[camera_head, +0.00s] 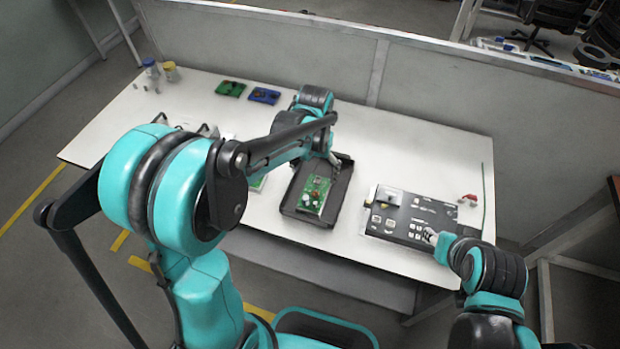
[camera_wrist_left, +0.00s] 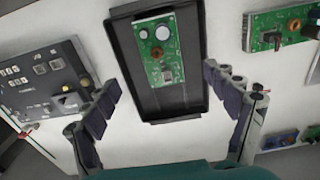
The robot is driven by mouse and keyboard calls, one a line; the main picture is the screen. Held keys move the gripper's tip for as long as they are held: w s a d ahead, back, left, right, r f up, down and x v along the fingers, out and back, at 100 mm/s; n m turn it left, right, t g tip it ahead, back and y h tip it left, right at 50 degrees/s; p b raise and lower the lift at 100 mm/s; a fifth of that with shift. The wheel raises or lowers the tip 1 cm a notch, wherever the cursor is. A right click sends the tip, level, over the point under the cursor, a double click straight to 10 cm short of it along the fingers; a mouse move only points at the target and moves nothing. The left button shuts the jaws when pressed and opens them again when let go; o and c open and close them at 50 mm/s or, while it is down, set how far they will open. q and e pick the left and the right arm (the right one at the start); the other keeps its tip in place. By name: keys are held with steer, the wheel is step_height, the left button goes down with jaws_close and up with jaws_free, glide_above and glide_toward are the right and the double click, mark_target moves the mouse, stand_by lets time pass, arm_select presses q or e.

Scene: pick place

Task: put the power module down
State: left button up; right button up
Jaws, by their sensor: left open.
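The power module, a green circuit board (camera_head: 313,194) with several raised components, lies in a black tray (camera_head: 344,186) on the white table. In the left wrist view the board (camera_wrist_left: 157,53) lies toward the far end of the tray (camera_wrist_left: 188,108). My left gripper (camera_head: 333,159) is above the tray's back end. Its fingers (camera_wrist_left: 160,90) are spread wide with nothing between them, and the board is apart from them. My right gripper (camera_head: 431,236) is at the front edge of a dark control panel (camera_head: 411,216); its jaws are too small to read.
Another green board (camera_wrist_left: 276,28) lies beside the tray, mostly hidden by my left arm in the head view. A green part (camera_head: 230,88) and a blue part (camera_head: 264,95) lie at the back. Small bottles (camera_head: 151,68) stand back left. A partition wall (camera_head: 430,95) runs behind the table.

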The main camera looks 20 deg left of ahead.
arm_select(q)
steer(key=s+a+r+t, duration=0.1)
steer(key=s+r+t, duration=0.2)
steer(key=s, duration=0.4)
steer(key=s+a+r+t, duration=0.1)
steer(key=s+r+t, duration=0.3)
steer(key=s, duration=0.3)
steer(key=shift+s+a+r, duration=0.2)
steer(key=shift+a+r, duration=0.15)
steer(key=shift+r, duration=0.25)
